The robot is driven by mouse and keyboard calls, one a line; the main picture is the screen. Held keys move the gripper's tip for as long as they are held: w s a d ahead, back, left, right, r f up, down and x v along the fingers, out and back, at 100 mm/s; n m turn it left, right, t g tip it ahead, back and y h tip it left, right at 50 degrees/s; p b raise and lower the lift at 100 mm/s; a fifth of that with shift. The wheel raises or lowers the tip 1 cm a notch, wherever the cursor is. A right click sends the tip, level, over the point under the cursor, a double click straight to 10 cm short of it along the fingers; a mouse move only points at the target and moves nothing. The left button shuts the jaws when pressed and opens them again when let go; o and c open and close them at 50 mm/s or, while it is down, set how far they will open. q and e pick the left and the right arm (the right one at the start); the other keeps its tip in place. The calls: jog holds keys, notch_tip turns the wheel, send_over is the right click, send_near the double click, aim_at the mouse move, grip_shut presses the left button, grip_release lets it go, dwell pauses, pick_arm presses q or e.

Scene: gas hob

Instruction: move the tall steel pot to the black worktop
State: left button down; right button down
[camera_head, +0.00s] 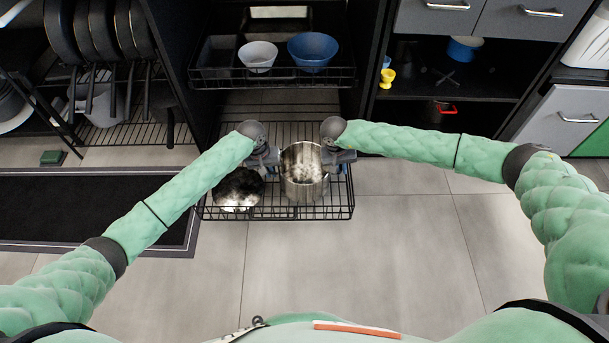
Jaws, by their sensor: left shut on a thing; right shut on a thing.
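The tall steel pot (304,188) stands upright in the low pulled-out wire basket (330,213), near the basket's right side. Its open top faces me. My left gripper (273,157) is at the pot's left rim and shut on it. My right gripper (332,158) is at the pot's right rim and shut on it. The fingertips are small and partly hidden by the wrists. I cannot make out a black worktop for certain in this view.
A shiny round pan or lid (239,190) lies in the basket just left of the pot. Above, an upper wire rack (270,79) holds a white bowl (258,56) and a blue bowl (313,52). A dark mat (90,211) lies left. The floor (400,235) in front and right is clear.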

pick_arm(q)
jog(key=shift+r, duration=0.15)
pick_arm(e)
jog(key=shift+r, duration=0.15)
